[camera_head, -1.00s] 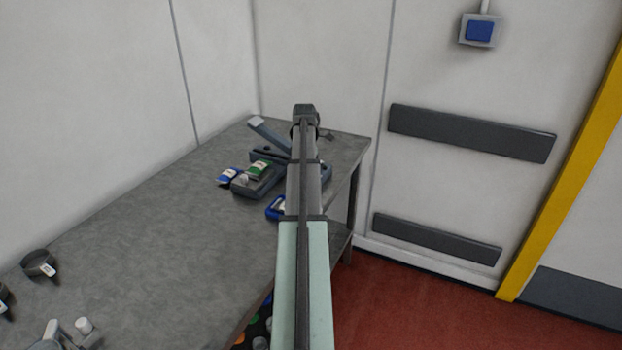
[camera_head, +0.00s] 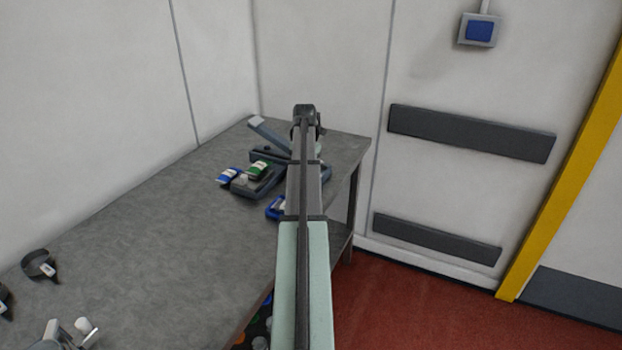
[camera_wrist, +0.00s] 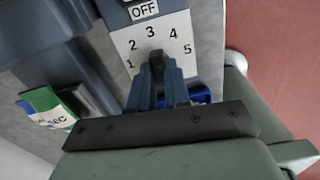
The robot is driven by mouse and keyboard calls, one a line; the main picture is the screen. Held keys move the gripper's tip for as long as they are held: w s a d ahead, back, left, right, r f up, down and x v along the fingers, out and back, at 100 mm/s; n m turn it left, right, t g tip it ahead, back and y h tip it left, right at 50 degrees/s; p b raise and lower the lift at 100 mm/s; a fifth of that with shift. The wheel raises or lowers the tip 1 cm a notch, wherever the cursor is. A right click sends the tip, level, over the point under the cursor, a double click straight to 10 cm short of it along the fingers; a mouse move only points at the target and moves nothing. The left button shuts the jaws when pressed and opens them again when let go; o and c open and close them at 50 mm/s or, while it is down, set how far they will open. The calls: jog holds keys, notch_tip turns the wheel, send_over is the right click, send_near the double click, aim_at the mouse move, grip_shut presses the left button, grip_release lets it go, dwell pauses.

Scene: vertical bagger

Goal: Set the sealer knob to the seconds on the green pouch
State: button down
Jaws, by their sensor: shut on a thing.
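In the wrist view, my gripper (camera_wrist: 159,76) is shut on the dark sealer knob (camera_wrist: 156,59). The knob stands in front of a white dial plate (camera_wrist: 185,28) with the numbers 1 to 5 and an OFF label above. The knob's upper end lies just below the 3; its exact pointer direction is hard to tell. The green pouch (camera_wrist: 42,104) shows at the left with "sec" on its label; its number is not readable. In the head view the green pouch (camera_head: 258,169) lies left of my arm, which hides the knob and fingertips. The sealer (camera_head: 265,154) has its light lever raised.
A blue-and-white pouch (camera_head: 229,174) lies beside the green one. A blue-framed item (camera_head: 276,207) is near the bench edge, partly behind my arm. A dark ring-shaped item (camera_head: 39,264) lies at the left. The middle of the grey bench (camera_head: 150,240) is clear.

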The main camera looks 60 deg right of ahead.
jog(key=shift+a+n, duration=0.1)
jog(key=shift+n, duration=0.5)
jog(key=c, duration=0.9)
grip_release()
jog(key=shift+r, duration=0.1)
jog(key=shift+r, duration=2.4)
jog(key=shift+r, duration=0.15)
notch_tip(320, 180, up, 14)
jog(key=shift+f, duration=0.2)
